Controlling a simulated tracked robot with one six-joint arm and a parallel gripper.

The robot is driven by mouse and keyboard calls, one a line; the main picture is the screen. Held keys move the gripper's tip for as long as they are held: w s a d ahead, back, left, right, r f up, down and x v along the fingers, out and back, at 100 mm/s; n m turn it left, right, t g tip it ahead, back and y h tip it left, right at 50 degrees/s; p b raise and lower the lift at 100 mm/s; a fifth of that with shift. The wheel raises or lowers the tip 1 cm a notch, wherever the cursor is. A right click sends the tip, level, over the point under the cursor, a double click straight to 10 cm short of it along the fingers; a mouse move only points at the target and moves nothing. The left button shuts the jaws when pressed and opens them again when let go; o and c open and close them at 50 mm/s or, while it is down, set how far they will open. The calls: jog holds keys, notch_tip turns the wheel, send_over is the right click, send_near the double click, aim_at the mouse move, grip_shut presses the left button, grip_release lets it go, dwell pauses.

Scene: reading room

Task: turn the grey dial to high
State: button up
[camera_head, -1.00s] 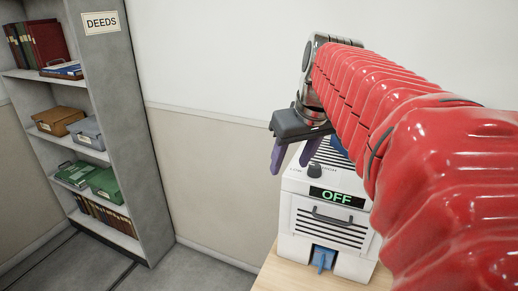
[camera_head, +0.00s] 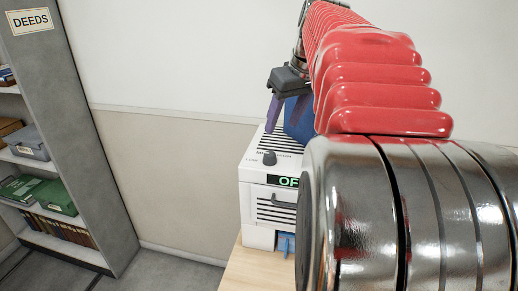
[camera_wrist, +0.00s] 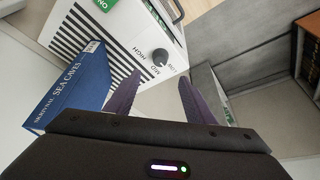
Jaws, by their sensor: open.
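The grey dial (camera_head: 269,158) sits on the top front of a white box-shaped unit (camera_head: 254,189). Its display (camera_head: 286,181) shows "OF", the rest hidden by my arm. In the wrist view the dial (camera_wrist: 160,59) is dark with a pale mark, with small labels around it; one appears to read HIGH. My gripper (camera_head: 281,126) is open and empty, above and behind the dial, its purple fingers pointing down. In the wrist view the dial is beyond the fingertips, between them and apart from both.
A blue book titled "Sea Caves" (camera_wrist: 72,88) is close to the left finger, beside the unit's vents; it also shows behind my gripper (camera_head: 298,119). The unit stands on a wooden table (camera_head: 251,270). A grey shelf (camera_head: 100,130) stands at left. Wall space between is clear.

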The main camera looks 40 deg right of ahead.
aim_at(271, 154)
jog(key=x, duration=1.3)
jog(key=shift+s+f, duration=0.1)
jog(key=shift+c, duration=0.4)
jog(key=c, duration=0.9)
jog(key=shift+d, duration=0.1)
jog(key=shift+c, duration=0.2)
